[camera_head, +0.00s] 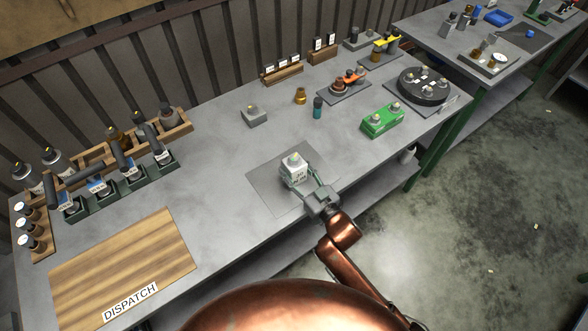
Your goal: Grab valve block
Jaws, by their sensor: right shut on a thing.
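A white block with dark lettering and a pale knob on top (294,170) stands on the grey mat (262,187) near the table's front edge. I take it for the valve block, though the lettering is too small to read. My right gripper (300,183) is shut on this block, with its fingers around the sides. The block's lower part is partly hidden by the fingers. My left gripper is not in view.
A green box (382,121) and a dark round carousel (424,87) stand to the right. A teal bottle (318,107), an amber bottle (300,95) and a grey block (254,116) stand behind. A wooden DISPATCH board (125,265) lies front left; bottle racks line the left back.

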